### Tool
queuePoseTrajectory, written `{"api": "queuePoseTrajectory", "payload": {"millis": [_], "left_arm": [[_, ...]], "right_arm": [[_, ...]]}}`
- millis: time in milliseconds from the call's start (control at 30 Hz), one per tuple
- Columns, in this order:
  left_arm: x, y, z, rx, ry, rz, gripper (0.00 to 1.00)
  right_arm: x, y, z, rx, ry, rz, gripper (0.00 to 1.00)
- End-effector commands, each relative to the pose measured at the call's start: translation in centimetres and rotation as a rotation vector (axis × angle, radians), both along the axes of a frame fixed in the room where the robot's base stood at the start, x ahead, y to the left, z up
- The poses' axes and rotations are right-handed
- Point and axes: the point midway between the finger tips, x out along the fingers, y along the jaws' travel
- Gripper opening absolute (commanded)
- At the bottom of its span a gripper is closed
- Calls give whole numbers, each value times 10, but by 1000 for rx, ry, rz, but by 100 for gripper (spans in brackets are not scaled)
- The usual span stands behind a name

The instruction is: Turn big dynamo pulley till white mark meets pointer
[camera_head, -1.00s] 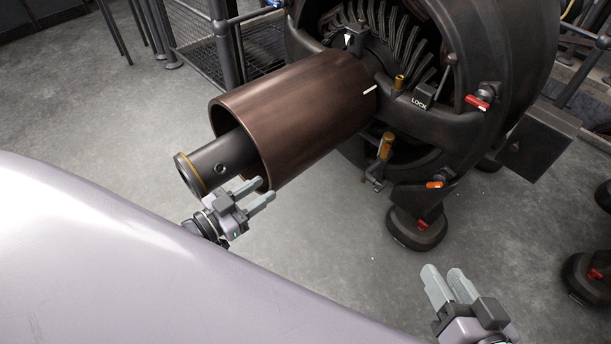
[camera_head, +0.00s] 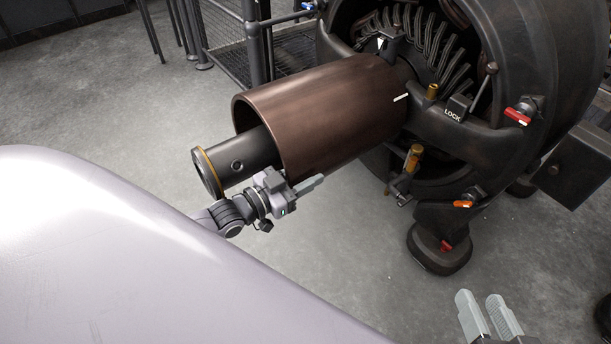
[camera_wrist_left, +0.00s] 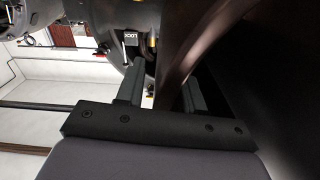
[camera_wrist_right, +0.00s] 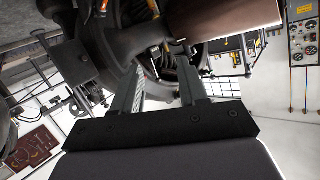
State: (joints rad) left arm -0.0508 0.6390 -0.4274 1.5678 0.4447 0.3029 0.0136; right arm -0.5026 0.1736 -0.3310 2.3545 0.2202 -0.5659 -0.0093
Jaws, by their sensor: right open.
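The big brown pulley (camera_head: 320,110) sits on its dark shaft (camera_head: 238,163) in the head view. Its white mark (camera_head: 400,98) is near the far end, on the side below and right of the white pointer (camera_head: 381,44); the two are apart. My left gripper (camera_head: 306,186) is at the pulley's near lower rim. In the left wrist view its fingers (camera_wrist_left: 162,90) are apart, with the pulley rim (camera_wrist_left: 180,75) running between them; contact cannot be told. My right gripper (camera_head: 485,312) is open and empty, low at the right, away from the pulley.
The dynamo housing (camera_head: 510,150) stands behind the pulley, with a LOCK block (camera_head: 455,108), an upright lever (camera_head: 485,85), a brass-coloured fitting (camera_head: 413,160) and red and orange handles. A mesh guard (camera_head: 225,40) is at the back left. Open floor lies below the pulley.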

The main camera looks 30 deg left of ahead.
Motion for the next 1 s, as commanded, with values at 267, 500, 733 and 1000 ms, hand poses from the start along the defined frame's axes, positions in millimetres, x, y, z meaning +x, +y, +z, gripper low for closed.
{"api": "queuePoseTrajectory", "payload": {"millis": [267,500,733,1000], "left_arm": [[0,0,0,0,1,0,1],[0,0,1,-2,2,0,0],[0,0,11,-54,24,0,0],[1,3,38,-222,93,0,0]], "right_arm": [[0,0,1,1,0,-1,43],[0,0,1,3,0,1,43],[-2,4,7,29,35,14,43],[0,8,10,38,118,9,43]]}}
